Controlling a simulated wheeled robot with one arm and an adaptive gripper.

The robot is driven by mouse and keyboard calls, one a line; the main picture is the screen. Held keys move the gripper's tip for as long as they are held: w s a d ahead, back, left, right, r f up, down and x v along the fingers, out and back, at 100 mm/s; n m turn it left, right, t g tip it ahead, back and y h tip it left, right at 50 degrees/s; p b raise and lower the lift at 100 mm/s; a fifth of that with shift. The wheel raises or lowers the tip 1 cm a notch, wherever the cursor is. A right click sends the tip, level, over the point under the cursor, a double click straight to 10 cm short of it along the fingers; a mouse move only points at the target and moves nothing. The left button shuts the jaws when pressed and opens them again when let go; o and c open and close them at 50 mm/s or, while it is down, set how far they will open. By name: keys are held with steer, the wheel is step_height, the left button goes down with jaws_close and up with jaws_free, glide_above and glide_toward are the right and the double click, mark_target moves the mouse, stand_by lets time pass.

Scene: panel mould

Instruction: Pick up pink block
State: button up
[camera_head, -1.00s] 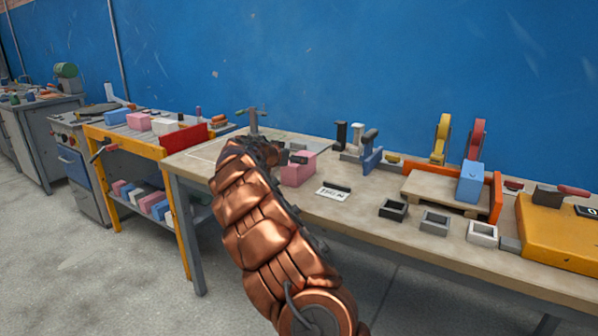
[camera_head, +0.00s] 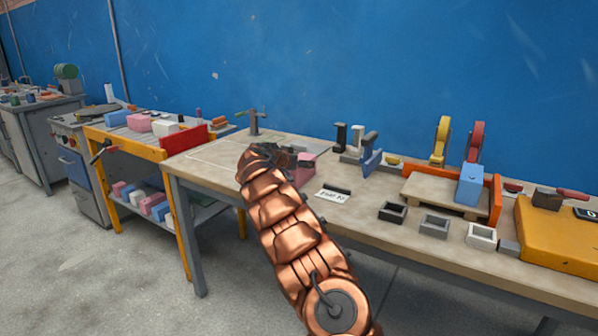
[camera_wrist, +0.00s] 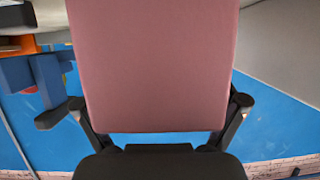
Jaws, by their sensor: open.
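The pink block (camera_head: 306,168) sits on the workbench, partly hidden behind my arm and gripper in the head view. In the wrist view the pink block (camera_wrist: 155,65) fills the middle, very close. My gripper (camera_head: 292,160) is at the block in the head view. In the wrist view my gripper (camera_wrist: 160,112) is open, with one dark finger at each side of the block's near end. I cannot tell whether the fingers touch it.
A white label (camera_head: 332,196) and small open frames (camera_head: 393,212) lie right of the block. A blue clamp (camera_head: 371,162) stands behind. A yellow cart (camera_head: 150,150) with more blocks stands left.

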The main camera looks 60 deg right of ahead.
steer(key=shift+d, duration=0.25)
jaws_close()
stand_by(0.8)
